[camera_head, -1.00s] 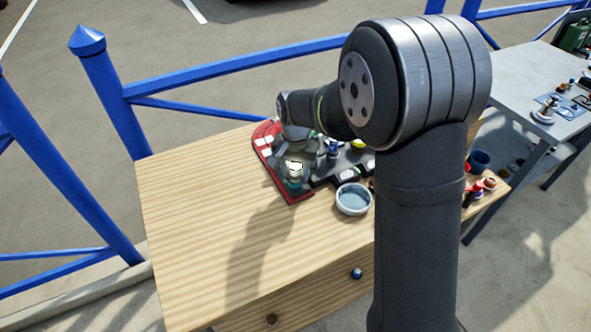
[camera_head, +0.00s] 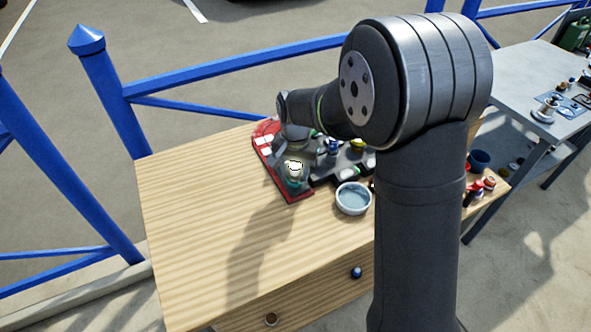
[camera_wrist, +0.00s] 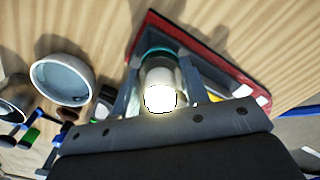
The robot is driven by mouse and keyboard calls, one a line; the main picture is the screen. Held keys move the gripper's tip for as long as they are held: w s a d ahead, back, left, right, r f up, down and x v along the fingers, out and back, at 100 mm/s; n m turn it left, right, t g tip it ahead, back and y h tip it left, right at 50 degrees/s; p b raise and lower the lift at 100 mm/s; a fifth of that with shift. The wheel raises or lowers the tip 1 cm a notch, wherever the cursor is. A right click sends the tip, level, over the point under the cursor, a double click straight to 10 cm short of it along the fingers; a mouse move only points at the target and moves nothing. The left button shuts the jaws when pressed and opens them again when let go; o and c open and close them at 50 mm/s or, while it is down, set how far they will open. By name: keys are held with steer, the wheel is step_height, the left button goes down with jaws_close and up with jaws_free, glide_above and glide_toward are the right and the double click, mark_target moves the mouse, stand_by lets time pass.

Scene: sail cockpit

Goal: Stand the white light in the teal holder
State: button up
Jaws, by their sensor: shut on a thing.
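The white light (camera_head: 294,167) is a small pale cylinder with a glowing top. It also shows in the wrist view (camera_wrist: 160,92), between the fingers of my gripper (camera_wrist: 160,80). My gripper is shut on it above the near end of the red-edged board. The teal holder (camera_head: 293,184) is directly below the light in the head view. Its teal rim (camera_wrist: 157,52) shows behind the light in the wrist view. The light looks close to upright and at the holder, but I cannot tell whether it is seated, as the fingers and the light hide the holder's inside.
A pale round bowl (camera_head: 353,198) stands just right of the holder. The red-edged board (camera_head: 300,196) bears several small objects, partly hidden by my arm. The wooden tabletop (camera_head: 200,220) is clear on the left and front. A blue railing (camera_head: 230,69) runs behind.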

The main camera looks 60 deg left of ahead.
steer(key=shift+s+d+f, duration=0.1)
steer(key=shift+s+d, duration=0.05)
steer(key=shift+d, duration=0.05)
stand_by(0.3)
steer(key=shift+a+r, duration=0.1)
steer(key=shift+r, duration=0.65)
steer(key=shift+a+r, duration=0.1)
stand_by(0.4)
steer(key=shift+f, duration=0.95)
steer(key=shift+r, duration=0.2)
stand_by(0.3)
steer(key=shift+r, duration=0.65)
stand_by(0.4)
steer(key=shift+f, duration=0.85)
